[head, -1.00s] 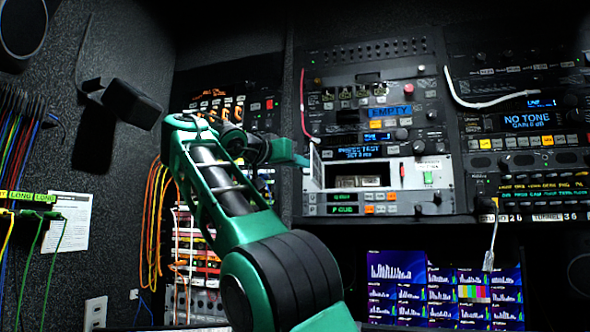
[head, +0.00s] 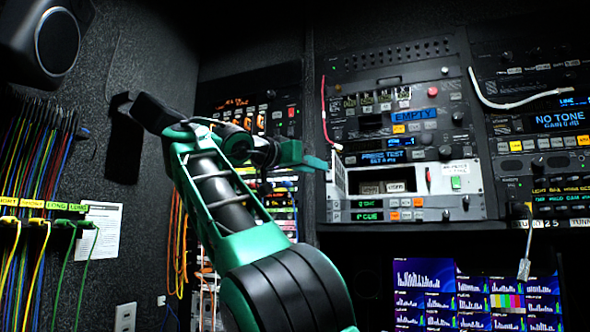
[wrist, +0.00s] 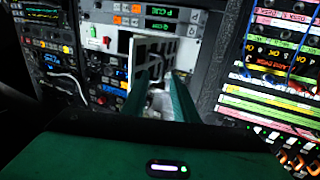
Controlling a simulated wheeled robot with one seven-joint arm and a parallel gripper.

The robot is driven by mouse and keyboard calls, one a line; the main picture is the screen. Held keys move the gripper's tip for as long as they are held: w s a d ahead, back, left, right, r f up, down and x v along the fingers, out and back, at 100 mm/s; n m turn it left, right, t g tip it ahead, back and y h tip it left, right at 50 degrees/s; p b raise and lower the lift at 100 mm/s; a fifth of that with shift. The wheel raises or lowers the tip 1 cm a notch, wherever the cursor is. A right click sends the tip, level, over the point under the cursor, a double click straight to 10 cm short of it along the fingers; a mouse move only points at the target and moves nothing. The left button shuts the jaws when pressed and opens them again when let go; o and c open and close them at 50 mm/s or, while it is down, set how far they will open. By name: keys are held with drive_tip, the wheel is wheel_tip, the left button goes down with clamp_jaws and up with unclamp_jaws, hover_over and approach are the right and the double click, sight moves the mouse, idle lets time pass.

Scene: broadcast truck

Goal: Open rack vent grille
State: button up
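The rack vent grille is a small white slotted panel (head: 339,178) at the left end of the pale rack unit. It stands swung out from the unit's face, with the dark rectangular opening (head: 396,181) uncovered to its right. In the wrist view the grille (wrist: 150,50) shows just beyond my fingertips. My gripper (head: 318,163) is up and left of the grille in the head view. In the wrist view its two green fingers (wrist: 163,82) stand apart with a gap between them. They overlap the grille's edge in that view; I cannot tell whether they touch it.
A red switch and a green button (head: 456,183) are right of the opening. Orange cables (head: 178,240) hang left of the rack, near my arm. A white cable (head: 515,103) loops at upper right. Monitors (head: 475,295) sit below; a speaker (head: 57,42) is upper left.

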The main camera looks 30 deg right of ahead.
drive_tip(key=shift+v, duration=2.85)
